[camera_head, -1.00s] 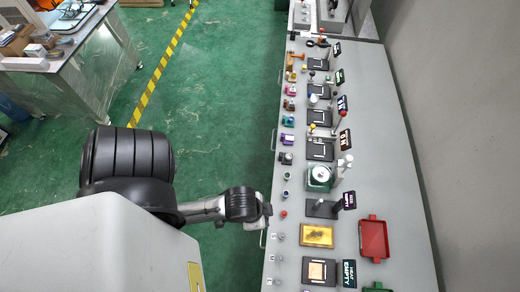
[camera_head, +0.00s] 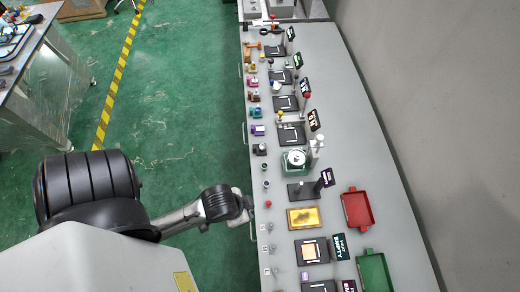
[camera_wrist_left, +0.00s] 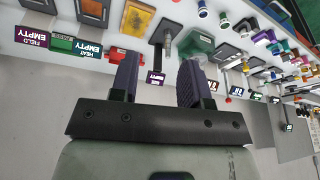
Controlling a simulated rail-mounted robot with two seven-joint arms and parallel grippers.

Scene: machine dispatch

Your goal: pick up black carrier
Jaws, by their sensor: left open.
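The black carrier (camera_head: 259,149) appears as a small dark block at the left edge of the bench, beside a black pad with a white outline. My left gripper (camera_head: 246,207) is at the bench's left edge, below the carrier in the head view and apart from it. In the left wrist view my left gripper (camera_wrist_left: 160,82) has its two fingers spread with nothing between them. A small dark block (camera_wrist_left: 243,29) at the upper right of that view may be the carrier; I cannot tell for sure. My right gripper is not in view.
The grey bench (camera_head: 365,150) holds a row of coloured carriers and knobs along its left edge. A green-based device (camera_head: 294,160), a yellow tray (camera_head: 303,218), a red tray (camera_head: 357,209) and a green tray (camera_head: 374,271) stand on it. Green floor (camera_head: 170,110) is clear left of the bench.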

